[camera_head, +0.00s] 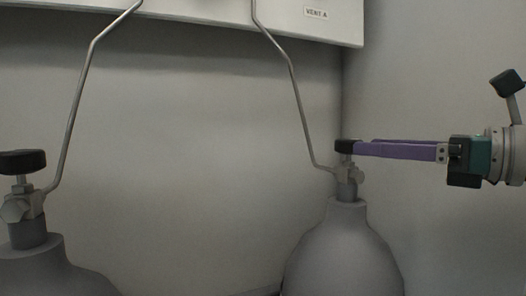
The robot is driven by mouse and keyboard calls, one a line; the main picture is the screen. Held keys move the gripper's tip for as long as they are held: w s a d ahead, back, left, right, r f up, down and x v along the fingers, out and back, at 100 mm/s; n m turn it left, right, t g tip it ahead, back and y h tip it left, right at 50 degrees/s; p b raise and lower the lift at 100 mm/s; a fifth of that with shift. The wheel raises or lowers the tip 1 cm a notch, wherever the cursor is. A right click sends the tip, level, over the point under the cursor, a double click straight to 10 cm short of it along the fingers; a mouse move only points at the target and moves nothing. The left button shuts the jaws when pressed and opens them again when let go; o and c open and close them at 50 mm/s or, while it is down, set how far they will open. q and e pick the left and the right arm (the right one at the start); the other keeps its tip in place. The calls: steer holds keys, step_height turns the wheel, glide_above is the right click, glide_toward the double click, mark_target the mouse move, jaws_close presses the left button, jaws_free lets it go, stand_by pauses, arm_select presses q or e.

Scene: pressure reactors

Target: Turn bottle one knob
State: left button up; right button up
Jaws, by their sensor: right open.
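Two grey gas bottles with valves and black knobs are in view. The right bottle (343,256) stands at the lower right, and its small black knob (343,146) sits on top of its metal valve (348,175). My right gripper (358,147) comes in from the right, level with that knob. Its long purple fingers are open and their tips are at the knob; I cannot tell whether they touch it. The left bottle (50,268) is at the lower left, with its wider black knob (22,162) free. No label shows which is bottle one. My left gripper is not in view.
Thin metal pipes (72,112) and (296,95) rise from the valves to a white panel (200,10) marked "VENT A" (316,13) at its right. Grey walls stand behind and at the right. The space between the bottles is clear.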

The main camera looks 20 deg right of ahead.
steer(key=x, duration=0.8)
steer(key=shift+p, duration=0.45)
steer(key=shift+w+a, duration=0.1)
